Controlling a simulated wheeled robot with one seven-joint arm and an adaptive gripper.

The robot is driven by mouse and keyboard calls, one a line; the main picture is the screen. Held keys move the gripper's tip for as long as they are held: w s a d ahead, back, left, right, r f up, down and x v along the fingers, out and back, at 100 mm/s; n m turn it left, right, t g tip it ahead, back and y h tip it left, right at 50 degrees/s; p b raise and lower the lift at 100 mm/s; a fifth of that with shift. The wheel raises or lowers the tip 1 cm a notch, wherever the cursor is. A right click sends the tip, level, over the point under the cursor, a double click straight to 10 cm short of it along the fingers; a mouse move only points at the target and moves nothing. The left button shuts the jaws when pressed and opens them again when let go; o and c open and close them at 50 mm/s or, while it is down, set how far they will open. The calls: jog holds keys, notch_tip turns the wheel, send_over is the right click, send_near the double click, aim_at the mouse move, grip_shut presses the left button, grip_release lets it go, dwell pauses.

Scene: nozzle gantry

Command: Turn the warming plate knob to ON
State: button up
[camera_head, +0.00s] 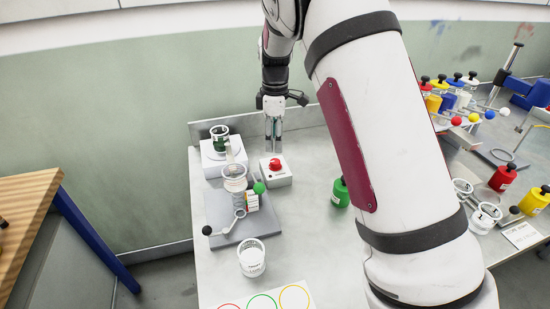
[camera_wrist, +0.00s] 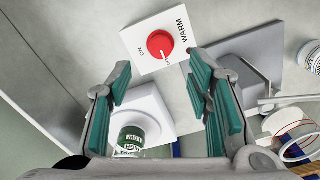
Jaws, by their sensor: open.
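The red warming plate knob (camera_head: 275,164) sits on a small white box (camera_head: 279,180) on the bench. In the wrist view the knob (camera_wrist: 160,44) is beside the lettering WARM and ON on its box (camera_wrist: 137,36). A small pale mark shows on the knob's lower part, away from the ON word; its exact direction is hard to read. My gripper (camera_head: 273,150) points down just above and behind the knob. In the wrist view its teal-padded fingers (camera_wrist: 160,82) are apart, with nothing between them, and the knob lies beyond the tips.
A grey stand (camera_head: 226,236) with a green-balled arm is in front-left. A green bottle (camera_head: 340,192) stands to the right. A beaker (camera_head: 251,262) stands nearer the front.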

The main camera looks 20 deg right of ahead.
aim_at(275, 161)
notch_tip(275, 161, down, 8)
jog(key=shift+f, duration=0.1)
dwell(0.4)
grip_shut()
